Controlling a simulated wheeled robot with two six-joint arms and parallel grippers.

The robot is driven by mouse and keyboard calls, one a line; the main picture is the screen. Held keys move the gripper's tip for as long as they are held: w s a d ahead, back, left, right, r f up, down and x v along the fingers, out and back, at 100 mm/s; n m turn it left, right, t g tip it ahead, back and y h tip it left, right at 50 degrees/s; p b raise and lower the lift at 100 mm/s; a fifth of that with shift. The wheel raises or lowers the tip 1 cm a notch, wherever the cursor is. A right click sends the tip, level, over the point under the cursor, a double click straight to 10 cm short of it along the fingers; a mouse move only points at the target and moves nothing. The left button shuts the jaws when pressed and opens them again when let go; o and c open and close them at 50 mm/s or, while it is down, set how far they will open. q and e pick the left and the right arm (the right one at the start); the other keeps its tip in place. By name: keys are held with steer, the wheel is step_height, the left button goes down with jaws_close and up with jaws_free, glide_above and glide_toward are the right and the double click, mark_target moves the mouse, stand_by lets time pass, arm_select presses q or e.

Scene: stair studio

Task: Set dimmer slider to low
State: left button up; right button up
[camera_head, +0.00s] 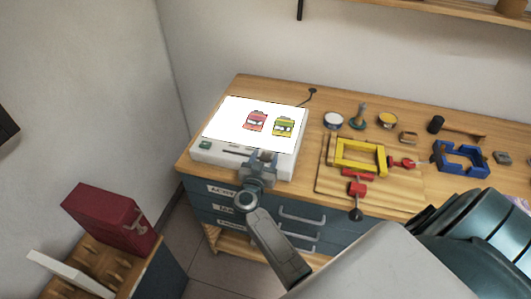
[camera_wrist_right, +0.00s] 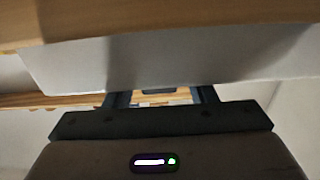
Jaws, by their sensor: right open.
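A white light box (camera_head: 199,153) with a bright top panel (camera_head: 225,118) sits at the left end of the wooden workbench. Its front strip has a small green button (camera_head: 205,145) and a dark slider slot (camera_head: 238,150). My right gripper (camera_head: 264,156) is open at the front strip, near the right end of the slot. The slider knob is not clear; the gripper covers that part. In the right wrist view the open fingers (camera_wrist_right: 162,95) reach up to the pale box (camera_wrist_right: 160,62); touching or apart, I cannot tell. My left gripper is not in view.
Red and yellow-green cartoon pictures (camera_head: 256,121) lie on the lit panel. A yellow frame with a red clamp (camera_head: 360,154), a blue frame (camera_head: 460,158) and small jars stand to the right. Drawers (camera_head: 235,210) are below. A red box (camera_head: 105,215) stands at lower left.

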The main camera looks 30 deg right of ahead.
mark_target(230, 152)
steer(key=shift+d+r, duration=0.1)
jaws_close()
steer(key=w+a, duration=0.2)
steer(key=w, duration=0.1)
steer(key=w+a, duration=0.6)
steer(key=shift+w, duration=0.2)
steer(key=shift+r, duration=0.1)
